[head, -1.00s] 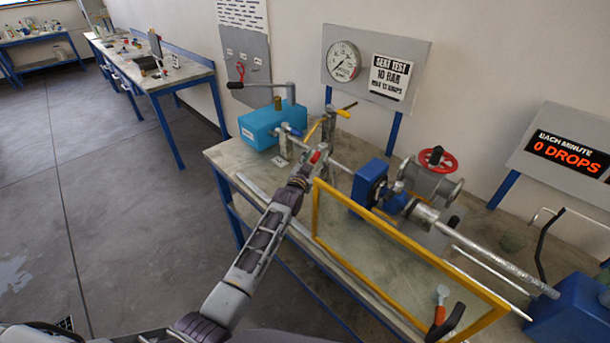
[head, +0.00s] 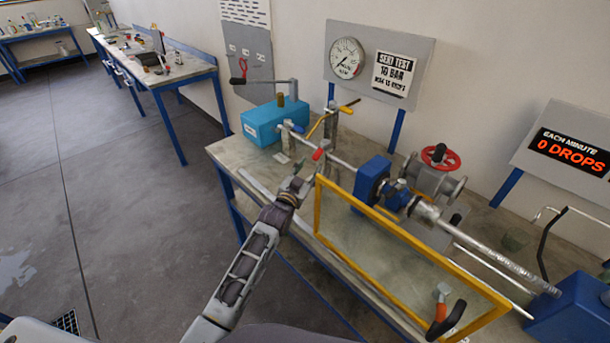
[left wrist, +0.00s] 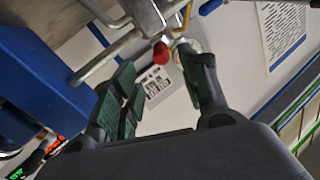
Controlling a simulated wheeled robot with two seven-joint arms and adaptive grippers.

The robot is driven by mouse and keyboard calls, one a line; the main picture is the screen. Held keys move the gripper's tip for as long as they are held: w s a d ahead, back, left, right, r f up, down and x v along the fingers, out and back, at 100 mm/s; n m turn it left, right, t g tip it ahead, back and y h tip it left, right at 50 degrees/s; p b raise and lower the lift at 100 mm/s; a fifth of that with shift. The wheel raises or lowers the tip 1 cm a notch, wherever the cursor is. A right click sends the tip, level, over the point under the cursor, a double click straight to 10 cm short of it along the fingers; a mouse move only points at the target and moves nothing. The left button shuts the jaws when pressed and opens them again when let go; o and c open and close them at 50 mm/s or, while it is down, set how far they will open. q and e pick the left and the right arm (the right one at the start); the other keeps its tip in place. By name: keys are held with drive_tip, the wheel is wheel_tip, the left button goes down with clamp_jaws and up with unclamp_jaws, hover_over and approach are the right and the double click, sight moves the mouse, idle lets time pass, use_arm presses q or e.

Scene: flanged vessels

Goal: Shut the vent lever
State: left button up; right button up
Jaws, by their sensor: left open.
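A lever with a red tip (head: 318,154) sits on the pipework at the near edge of the bench; I take it for the vent lever. The red tip also shows in the left wrist view (left wrist: 161,54), near the line between the fingertips. My left gripper (head: 298,181) is just in front of and below the red tip in the head view. In the left wrist view its two green-padded fingers (left wrist: 158,64) are spread apart with nothing clamped. Whether they touch the lever I cannot tell. My right gripper is not in view.
A yellow frame (head: 317,205) stands along the bench front, right of my left gripper. A blue-handled lever (head: 297,128), a yellow-handled lever (head: 350,106) and a teal box (head: 262,124) are behind it. A valve with a red handwheel (head: 440,158) stands to the right.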

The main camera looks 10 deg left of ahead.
use_arm(q)
drive_tip(key=shift+v, duration=1.1)
